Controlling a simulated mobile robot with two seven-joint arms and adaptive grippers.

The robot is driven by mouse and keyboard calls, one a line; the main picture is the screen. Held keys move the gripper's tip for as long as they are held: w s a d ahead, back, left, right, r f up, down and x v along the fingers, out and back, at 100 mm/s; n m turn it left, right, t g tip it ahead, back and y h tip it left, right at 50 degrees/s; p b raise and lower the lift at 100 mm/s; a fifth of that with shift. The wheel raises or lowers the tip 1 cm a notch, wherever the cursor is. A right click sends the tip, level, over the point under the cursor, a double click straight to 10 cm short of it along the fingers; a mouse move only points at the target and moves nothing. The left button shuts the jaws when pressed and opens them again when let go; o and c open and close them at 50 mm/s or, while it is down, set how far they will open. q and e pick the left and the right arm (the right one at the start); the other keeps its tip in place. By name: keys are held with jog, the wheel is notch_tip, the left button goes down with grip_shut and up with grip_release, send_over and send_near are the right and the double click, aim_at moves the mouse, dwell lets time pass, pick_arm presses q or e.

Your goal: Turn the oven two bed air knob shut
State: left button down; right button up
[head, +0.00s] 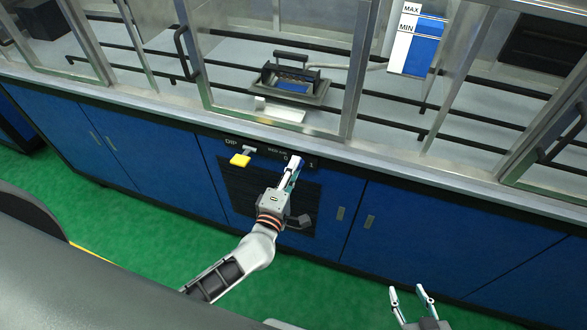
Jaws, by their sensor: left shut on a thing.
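My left gripper (292,171) is at the dark control panel (215,146) on the front of the blue cabinet. Its fingers are shut on what appears to be the bed air knob. The fingers hide the knob, so its angle cannot be told. A small label sits just above the fingers and a "1" to their right; the label is too small to read for sure. My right gripper (411,293) is open and empty at the lower right, away from the cabinet front.
A yellow-ended handle (240,160) under a "DIP" label sticks out left of my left gripper. A dark louvred panel (245,192) is below. Above are framed glass doors, a black-handled tray (291,83) and a MAX/MIN level gauge (415,42). The green floor (130,230) is clear.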

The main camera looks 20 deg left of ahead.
pick_arm(q)
jog(key=c, duration=1.8)
grip_release()
jog(key=s, duration=1.2)
jog(key=shift+a, duration=0.2)
